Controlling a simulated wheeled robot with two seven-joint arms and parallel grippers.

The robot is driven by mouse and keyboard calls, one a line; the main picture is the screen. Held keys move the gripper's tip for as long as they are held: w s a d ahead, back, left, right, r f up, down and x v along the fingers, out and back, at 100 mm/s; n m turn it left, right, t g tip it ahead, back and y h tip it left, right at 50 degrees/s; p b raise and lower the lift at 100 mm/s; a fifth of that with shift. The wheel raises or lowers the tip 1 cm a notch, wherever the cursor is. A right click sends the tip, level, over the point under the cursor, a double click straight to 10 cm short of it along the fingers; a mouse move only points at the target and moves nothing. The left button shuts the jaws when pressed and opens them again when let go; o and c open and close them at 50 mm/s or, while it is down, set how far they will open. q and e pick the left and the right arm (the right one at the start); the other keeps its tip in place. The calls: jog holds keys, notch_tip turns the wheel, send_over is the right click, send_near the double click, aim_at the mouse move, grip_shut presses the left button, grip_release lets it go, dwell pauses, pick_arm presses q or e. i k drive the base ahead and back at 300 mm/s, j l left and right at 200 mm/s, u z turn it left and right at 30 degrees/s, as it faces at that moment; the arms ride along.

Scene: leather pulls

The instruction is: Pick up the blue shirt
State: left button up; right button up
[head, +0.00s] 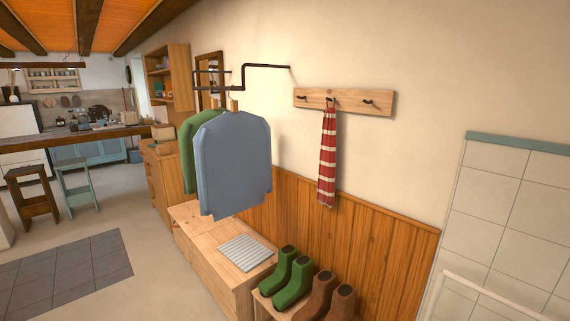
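The blue shirt (232,165) hangs from a dark metal wall rail (243,78), left of the middle of the head view. A small wooden hanger top shows above its collar. A green shirt (188,132) hangs just behind it on the left, mostly hidden by the blue one. The shirts hang above a wooden bench (245,285). Neither of my grippers shows in the head view.
A striped grey-white mat (246,252) lies on the bench. Green boots (293,283) and brown boots (328,300) stand at the bottom. A red-white scarf (327,155) hangs from a wooden peg board (345,102). The floor at left with a dark tiled patch (65,272) is clear.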

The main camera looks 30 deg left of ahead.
aim_at(233, 148)
jog(key=i+j+z, duration=0.25)
jog(key=j, duration=1.6)
jog(key=j+z, duration=0.25)
jog(key=j, duration=1.65)
